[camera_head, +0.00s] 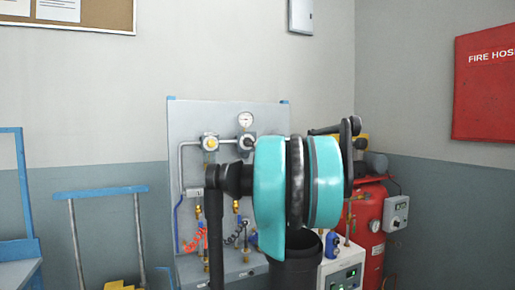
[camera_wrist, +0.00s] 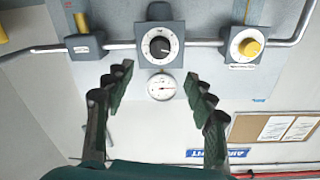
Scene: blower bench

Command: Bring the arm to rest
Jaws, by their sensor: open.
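My gripper (camera_wrist: 159,78) shows in the wrist view with its two dark green fingers spread apart. Nothing is held between them. The wrist view is upside down and faces the wall panel, with a round white gauge (camera_wrist: 162,87) seen in the gap between the fingertips. I cannot tell how far the fingertips are from the panel. In the head view my teal and black arm fills the middle, in front of the panel, and I cannot make out the gripper there.
The grey panel (camera_head: 184,124) carries regulators (camera_head: 209,143), a gauge (camera_head: 245,119) and hoses. A red tank (camera_head: 369,217) stands right of my arm. A red fire hose cabinet (camera_head: 485,85) hangs on the right wall. A blue-handled cart (camera_head: 101,192) stands at left.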

